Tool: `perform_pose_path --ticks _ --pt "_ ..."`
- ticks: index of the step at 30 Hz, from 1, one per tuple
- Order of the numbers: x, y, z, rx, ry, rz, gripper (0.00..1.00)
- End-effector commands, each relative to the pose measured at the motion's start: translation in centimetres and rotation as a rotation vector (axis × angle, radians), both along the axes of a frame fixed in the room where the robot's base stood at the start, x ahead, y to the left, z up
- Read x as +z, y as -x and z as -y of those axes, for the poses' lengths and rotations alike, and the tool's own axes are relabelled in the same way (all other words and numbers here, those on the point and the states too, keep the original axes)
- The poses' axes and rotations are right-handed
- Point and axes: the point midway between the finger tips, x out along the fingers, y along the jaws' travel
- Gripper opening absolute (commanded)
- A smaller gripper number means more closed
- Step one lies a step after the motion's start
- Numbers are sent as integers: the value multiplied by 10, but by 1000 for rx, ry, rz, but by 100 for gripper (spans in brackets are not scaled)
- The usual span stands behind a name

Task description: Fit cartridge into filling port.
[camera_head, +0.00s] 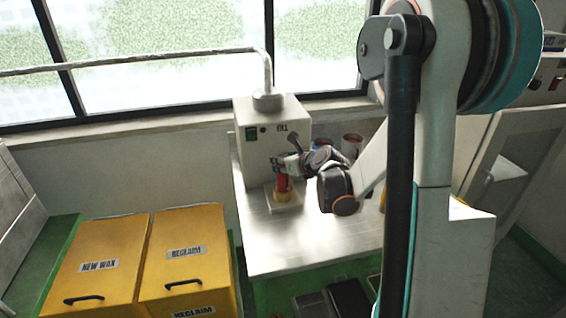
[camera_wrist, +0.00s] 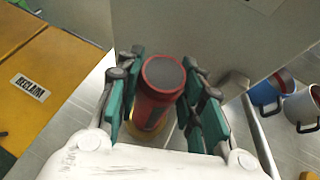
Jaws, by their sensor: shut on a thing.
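The red cartridge (camera_head: 282,184) stands upright at the front of the white filling machine (camera_head: 259,125) marked FILL. In the wrist view the cartridge (camera_wrist: 162,75) shows its round dark top and red rim. My gripper (camera_head: 283,167) is shut on it, with green finger pads (camera_wrist: 163,88) on both sides. A yellow ring (camera_head: 282,196), seemingly the filling port, is directly below the cartridge on a pale base plate. I cannot tell whether the cartridge's lower end is inside the ring or just above it.
Yellow bins labelled NEW WAX (camera_head: 98,266) and RECLAIM (camera_head: 186,252) stand left. A pipe (camera_head: 130,62) enters the machine's top. The table's front is clear.

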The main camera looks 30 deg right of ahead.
Motion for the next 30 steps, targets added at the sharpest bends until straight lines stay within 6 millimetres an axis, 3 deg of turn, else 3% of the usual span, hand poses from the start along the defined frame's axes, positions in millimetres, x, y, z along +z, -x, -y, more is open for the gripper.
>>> perform_pose_path --ticks 3,4,7,20,30 --pt "-3 0 0 0 0 0 0" --pt "-3 0 0 0 0 0 37" --pt "-3 0 0 0 0 0 58" --pt "0 4 0 -1 0 0 58" --pt "24 49 3 -2 1 0 58"
